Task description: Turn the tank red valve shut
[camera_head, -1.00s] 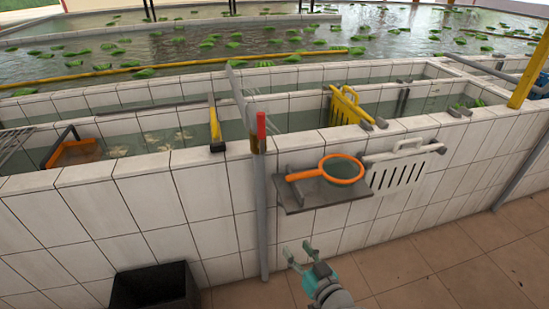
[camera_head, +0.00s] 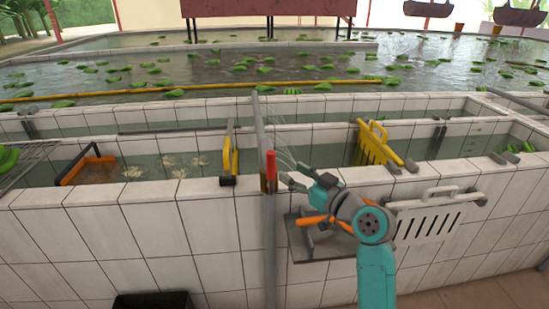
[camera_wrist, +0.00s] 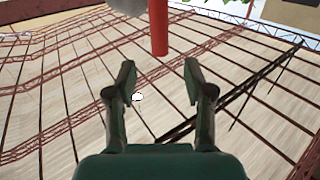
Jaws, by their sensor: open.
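The red valve handle (camera_head: 270,163) stands upright at a brassy valve body (camera_head: 269,186) on a grey vertical pipe (camera_head: 269,240) in front of the white tiled tank wall. My gripper (camera_head: 293,174) is just right of the handle, roughly level with its lower part, with its fingers pointing left toward it. In the wrist view the red handle (camera_wrist: 158,28) comes down from the top, centred between and beyond the open fingers (camera_wrist: 158,78). The fingers are apart and empty. Whether a fingertip touches the valve cannot be told.
An orange-rimmed net (camera_head: 312,220) on a grey shelf (camera_head: 325,246) is partly hidden behind my arm. A white slotted basket (camera_head: 430,222) hangs to the right. A yellow slotted crate (camera_head: 375,145) and a yellow-handled tool (camera_head: 230,160) are at the tank. A black bin (camera_head: 152,300) stands below left.

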